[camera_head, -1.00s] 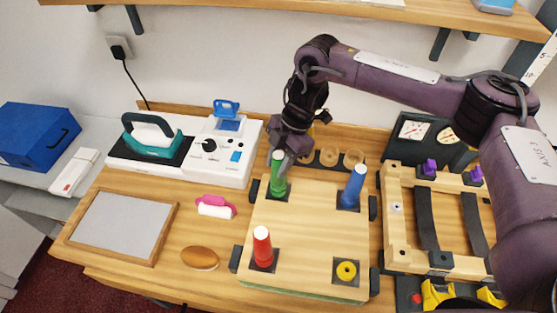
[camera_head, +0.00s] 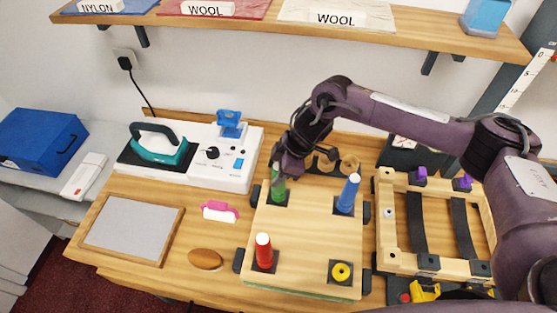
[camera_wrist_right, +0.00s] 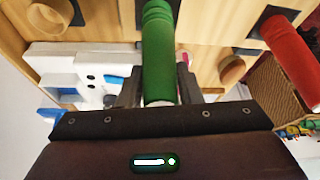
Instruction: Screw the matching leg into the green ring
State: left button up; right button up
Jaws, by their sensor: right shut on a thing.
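The green leg (camera_head: 277,190) stands upright at the back left corner of the pale wooden board (camera_head: 305,235), over a black square plate. In the right wrist view the green leg (camera_wrist_right: 159,55) runs between my jaws, its white end toward the gripper. My right gripper (camera_head: 283,172) is shut on its upper part. The green ring is not visible under the leg. A blue leg (camera_head: 349,192), a red leg (camera_head: 263,250) and a yellow ring (camera_head: 341,271) on a black plate occupy the other corners. The red leg also shows in the right wrist view (camera_wrist_right: 292,55). My left gripper is out of view.
A wooden frame with dark straps (camera_head: 386,240) stands right of the board. Left are a pink-handled item (camera_head: 220,211), a brown oval (camera_head: 205,260), a grey panel (camera_head: 130,225) and a white iron station (camera_head: 225,165). Round wooden cups (camera_head: 349,165) sit behind the board.

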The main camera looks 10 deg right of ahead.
jog(key=m+p, duration=0.1)
jog(key=m+t+p, duration=0.1)
jog(key=m+p, duration=0.1)
jog(key=shift+s+a+r+h, duration=0.1)
jog(key=shift+s+r+h, duration=0.05)
jog(key=shift+r+h, duration=0.2)
jog(key=shift+f+m+t+b, duration=0.35)
jog(key=shift+f+m+t, duration=0.05)
jog(key=shift+m, duration=0.7)
jog(key=shift+c, duration=0.4)
jog(key=m+h, duration=0.1)
jog(key=m, duration=0.1)
jog(key=shift+r+m+t, duration=0.1)
jog(key=shift+m+t, duration=0.3)
jog(key=o, duration=0.9)
jog(key=shift+w, duration=0.2)
jog(key=shift+c, duration=0.2)
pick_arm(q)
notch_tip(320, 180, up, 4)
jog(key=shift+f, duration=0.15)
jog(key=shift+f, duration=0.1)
